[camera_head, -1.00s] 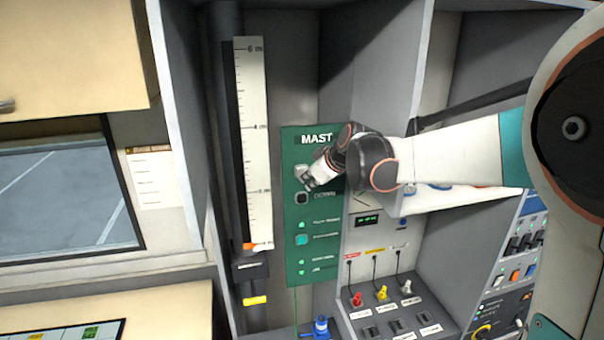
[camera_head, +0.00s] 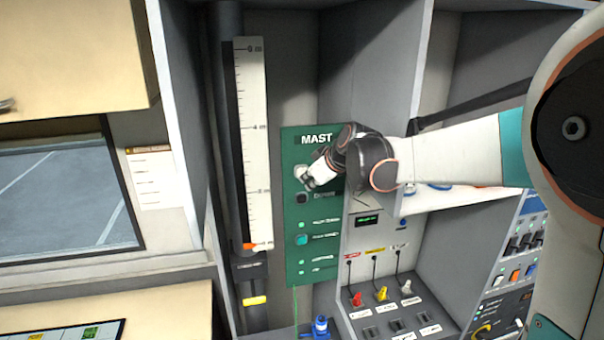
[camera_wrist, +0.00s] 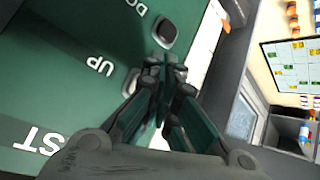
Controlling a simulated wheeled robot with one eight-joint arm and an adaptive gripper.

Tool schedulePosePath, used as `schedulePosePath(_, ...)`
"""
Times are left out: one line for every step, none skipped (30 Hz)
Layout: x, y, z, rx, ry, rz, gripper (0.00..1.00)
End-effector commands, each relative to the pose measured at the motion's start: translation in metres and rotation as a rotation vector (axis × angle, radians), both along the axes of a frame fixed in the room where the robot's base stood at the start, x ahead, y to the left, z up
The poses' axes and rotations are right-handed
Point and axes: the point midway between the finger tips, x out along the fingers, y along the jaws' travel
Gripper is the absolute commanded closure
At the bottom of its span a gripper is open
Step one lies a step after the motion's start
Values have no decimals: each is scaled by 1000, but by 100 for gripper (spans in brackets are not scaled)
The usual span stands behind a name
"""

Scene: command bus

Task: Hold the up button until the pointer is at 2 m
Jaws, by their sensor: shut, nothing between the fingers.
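In the wrist view the UP button (camera_wrist: 131,82) is partly covered by my fingers. The dark DOWN button (camera_head: 302,198) sits below it, and is clear of the fingers in the wrist view (camera_wrist: 167,32). My gripper (camera_head: 306,183) is shut and empty, its tips at the UP button; I cannot tell whether they touch it. The orange pointer (camera_head: 249,246) is at the bottom of the white scale (camera_head: 253,150), well below the 2 m mark.
A teal button (camera_head: 302,240) and small green lights are lower on the panel. Right of it is a console with red, yellow and white toggles (camera_head: 382,293). A yellow handle (camera_head: 255,300) is below the scale. A grey partition (camera_head: 375,80) stands close behind my wrist.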

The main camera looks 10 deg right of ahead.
Motion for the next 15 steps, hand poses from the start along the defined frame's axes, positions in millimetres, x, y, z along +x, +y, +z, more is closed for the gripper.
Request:
schedulePosePath(0, 0, 0, 0, 0, 0, 100)
schedulePosePath(1, 0, 0, 0, 0, 0, 100)
schedulePosePath(2, 0, 0, 0, 0, 0, 100)
schedulePosePath(3, 0, 0, 0, 0, 0, 100)
schedulePosePath(4, 0, 0, 0, 0, 0, 100)
schedulePosePath(5, 0, 0, 0, 0, 0, 100)
schedulePosePath(6, 0, 0, 0, 0, 0, 100)
schedulePosePath(7, 0, 0, 0, 0, 0, 100)
schedulePosePath(8, 0, 0, 0, 0, 0, 100)
schedulePosePath(8, 0, 0, 0, 0, 0, 100)
schedulePosePath(9, 0, 0, 0, 0, 0, 100)
schedulePosePath(8, 0, 0, 0, 0, 0, 100)
schedulePosePath(8, 0, 0, 0, 0, 0, 100)
schedulePosePath(8, 0, 0, 0, 0, 0, 100)
schedulePosePath(8, 0, 0, 0, 0, 0, 100)
